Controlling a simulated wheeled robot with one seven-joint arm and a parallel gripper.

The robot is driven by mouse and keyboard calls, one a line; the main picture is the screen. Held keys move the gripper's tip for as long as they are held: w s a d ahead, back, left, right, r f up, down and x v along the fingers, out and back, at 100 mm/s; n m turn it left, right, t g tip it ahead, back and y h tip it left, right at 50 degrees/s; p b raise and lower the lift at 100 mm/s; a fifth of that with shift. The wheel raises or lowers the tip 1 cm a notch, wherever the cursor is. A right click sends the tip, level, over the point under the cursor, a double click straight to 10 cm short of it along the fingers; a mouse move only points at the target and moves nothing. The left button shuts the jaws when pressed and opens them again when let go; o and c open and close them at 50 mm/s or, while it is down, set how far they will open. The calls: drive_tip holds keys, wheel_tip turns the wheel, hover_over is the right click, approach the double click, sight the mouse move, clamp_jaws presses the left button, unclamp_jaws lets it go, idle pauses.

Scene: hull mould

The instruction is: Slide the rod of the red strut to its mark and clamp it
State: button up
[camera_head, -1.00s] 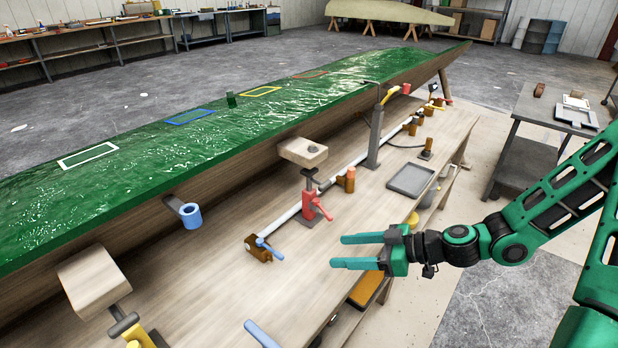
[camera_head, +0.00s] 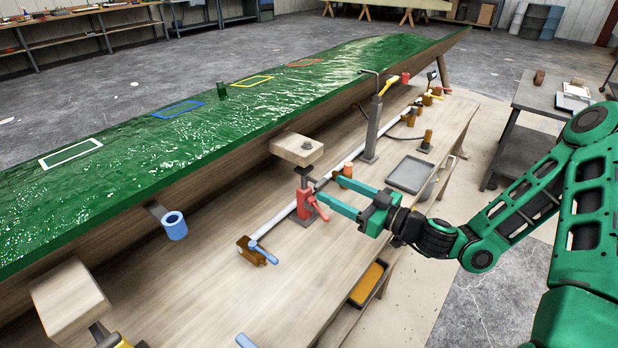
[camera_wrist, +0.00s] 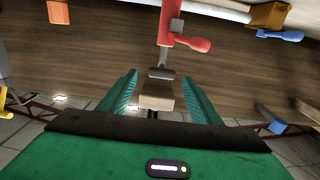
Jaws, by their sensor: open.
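The red strut (camera_head: 305,200) stands upright on the wooden bench, with a red clamp lever on its right side. A wooden block (camera_head: 297,149) sits at its top, under the green hull's edge. My gripper (camera_head: 330,192) is open, its fingers reaching close to the strut from the right. In the wrist view the red strut (camera_wrist: 168,24) appears upside down, with its red lever (camera_wrist: 190,42) to the right. The wooden block (camera_wrist: 156,96) shows between the open fingers (camera_wrist: 159,78), farther off. I cannot make out a mark on the rod.
A white pipe (camera_head: 283,221) runs along the bench, with an orange-brown clamp with a blue lever (camera_head: 257,250) at its near end. A grey post (camera_head: 374,130) and a grey tray (camera_head: 411,174) stand beyond. A blue ring (camera_head: 174,225) juts from the hull side.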

sight(307, 176)
drive_tip(key=shift+w+a+r, duration=0.1)
drive_tip(key=shift+w+a, duration=0.2)
drive_tip(key=shift+a, duration=0.25)
drive_tip(key=x, duration=0.8)
